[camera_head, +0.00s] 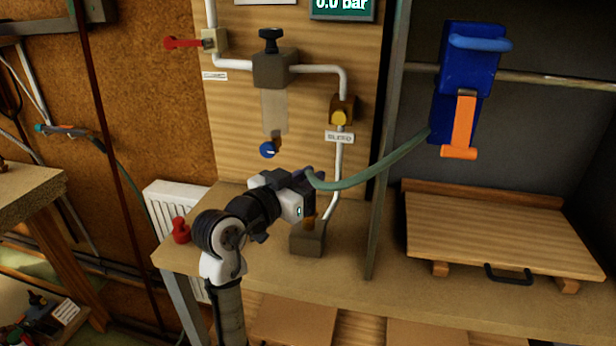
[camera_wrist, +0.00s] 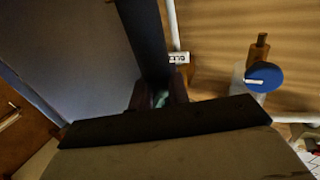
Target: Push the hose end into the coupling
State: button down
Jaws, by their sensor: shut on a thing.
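A green hose (camera_head: 375,174) runs from the blue device (camera_head: 468,60) at the upper right down to my gripper (camera_head: 310,184). My gripper is shut on the hose end, and the jaws hide most of it. A small bit of green shows between the dark fingers (camera_wrist: 160,92) in the wrist view. Just below my gripper in the head view, a brass fitting (camera_head: 310,219) stands on a dark block (camera_head: 308,240) on the bench; it may be the coupling. My gripper partly covers it. I cannot tell whether the hose end touches it.
A blue knob (camera_head: 267,149) sits below the clear bowl (camera_head: 274,111). A metal post (camera_head: 385,150) stands to the right. A red object (camera_head: 181,231) stands on the bench's left.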

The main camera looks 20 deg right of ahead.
jog(key=shift+f, duration=0.4)
jog(key=c, duration=1.3)
grip_release()
jog(key=shift+r, duration=0.1)
jog(key=shift+o, duration=0.2)
jog(key=b+v, duration=0.3)
jog(key=v, duration=1.1)
jog(key=shift+b, duration=0.35)
jog(key=shift+d, duration=0.1)
